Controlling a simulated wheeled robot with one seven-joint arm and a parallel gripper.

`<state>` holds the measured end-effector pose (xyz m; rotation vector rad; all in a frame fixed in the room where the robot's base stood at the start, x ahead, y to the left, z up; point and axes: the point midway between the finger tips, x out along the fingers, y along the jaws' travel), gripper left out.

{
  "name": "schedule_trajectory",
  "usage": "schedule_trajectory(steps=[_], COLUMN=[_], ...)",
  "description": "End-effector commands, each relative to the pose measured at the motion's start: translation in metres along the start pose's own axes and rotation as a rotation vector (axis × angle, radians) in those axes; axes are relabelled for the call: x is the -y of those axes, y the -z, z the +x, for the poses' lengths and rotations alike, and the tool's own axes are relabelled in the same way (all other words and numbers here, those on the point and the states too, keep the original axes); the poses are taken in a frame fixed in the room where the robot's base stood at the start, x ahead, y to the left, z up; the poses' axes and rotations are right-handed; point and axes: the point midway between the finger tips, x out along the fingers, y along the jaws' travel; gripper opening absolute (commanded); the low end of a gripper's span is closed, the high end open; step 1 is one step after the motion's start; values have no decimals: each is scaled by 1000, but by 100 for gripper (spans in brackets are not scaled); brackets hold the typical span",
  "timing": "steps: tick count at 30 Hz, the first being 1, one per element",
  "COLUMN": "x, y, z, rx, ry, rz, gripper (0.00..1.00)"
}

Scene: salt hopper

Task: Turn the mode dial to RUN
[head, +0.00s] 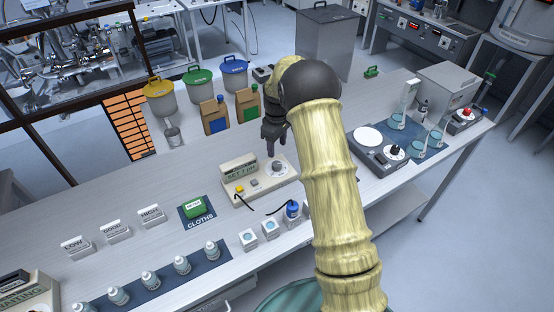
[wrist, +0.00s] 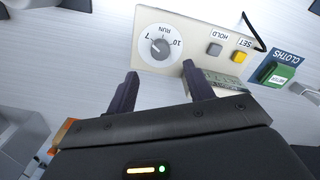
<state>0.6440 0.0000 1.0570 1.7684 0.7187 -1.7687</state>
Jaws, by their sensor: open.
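The mode dial (head: 277,167) is a dark round knob on a pale disc, at the right end of a cream control box (head: 262,188) on the bench. The knob's exact pointing is too small to read surely. My gripper (head: 270,147) is above and beside the dial in the head view. In the wrist view my gripper (wrist: 160,69) is open and empty, its two dark fingers spread just below the dial, not around it.
The box also has a grey HOLD button (wrist: 214,49), a yellow SET button (wrist: 239,57) and a raised display (head: 239,169). A green CLOTHS pack (head: 195,207) lies left. Blue and green-labelled boxes (head: 214,116) stand behind; a scale (head: 378,150) stands right.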

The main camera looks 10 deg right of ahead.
Motion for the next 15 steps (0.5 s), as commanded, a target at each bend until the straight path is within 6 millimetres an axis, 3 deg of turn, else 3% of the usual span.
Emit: schedule_trajectory(steps=[9,15], x=[1,0], y=[-1,0], z=[55,79], rx=[3,1], ry=[3,1], rz=[2,1], gripper=[52,52])
